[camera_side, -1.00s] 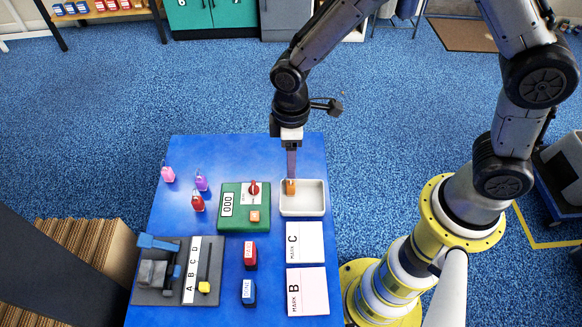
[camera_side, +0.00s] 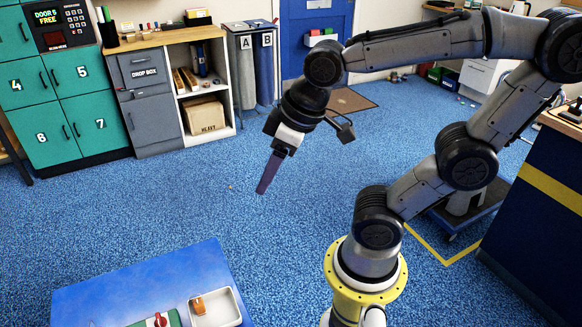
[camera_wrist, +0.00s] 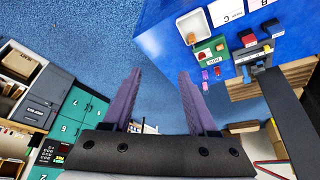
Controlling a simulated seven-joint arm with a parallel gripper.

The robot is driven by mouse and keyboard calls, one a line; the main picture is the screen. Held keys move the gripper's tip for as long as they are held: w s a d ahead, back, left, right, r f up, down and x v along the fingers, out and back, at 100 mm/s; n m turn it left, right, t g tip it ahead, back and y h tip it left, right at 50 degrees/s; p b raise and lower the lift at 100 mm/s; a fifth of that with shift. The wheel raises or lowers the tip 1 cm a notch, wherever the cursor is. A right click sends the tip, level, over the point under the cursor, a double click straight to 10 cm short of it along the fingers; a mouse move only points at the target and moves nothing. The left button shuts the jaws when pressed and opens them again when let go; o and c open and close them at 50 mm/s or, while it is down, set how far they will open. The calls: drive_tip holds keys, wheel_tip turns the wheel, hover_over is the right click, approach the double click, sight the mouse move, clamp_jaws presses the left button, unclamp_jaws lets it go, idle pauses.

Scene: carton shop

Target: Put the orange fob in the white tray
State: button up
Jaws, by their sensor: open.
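The orange fob (camera_side: 198,306) is inside the white tray (camera_side: 224,306), near the tray's left side in the side view. In the wrist view the fob (camera_wrist: 190,38) shows in a corner of the tray (camera_wrist: 194,22). My gripper (camera_side: 262,190) is high and well clear of the blue table, pointing down and to the left. Nothing touches the fob except the tray. In the wrist view the two purple fingers of my gripper (camera_wrist: 158,74) stand wide apart with nothing between them.
The blue table (camera_side: 130,285) is cut off at the side view's bottom edge. A green board (camera_wrist: 210,50) with a red knob stands beside the tray. Teal lockers (camera_side: 85,95) and a grey drop box (camera_side: 152,110) stand at the back left. Open floor surrounds the table.

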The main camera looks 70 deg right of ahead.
drive_tip(key=shift+m+t, duration=0.4)
drive_tip(key=shift+m, duration=0.3)
drive_tip(key=s, duration=0.1)
drive_tip(key=s+d, duration=0.1)
drive_tip(key=s, duration=0.1)
drive_tip(key=shift+s+d+r, duration=0.15)
drive_tip(key=shift+s+r, duration=0.15)
drive_tip(key=shift+s, duration=0.1)
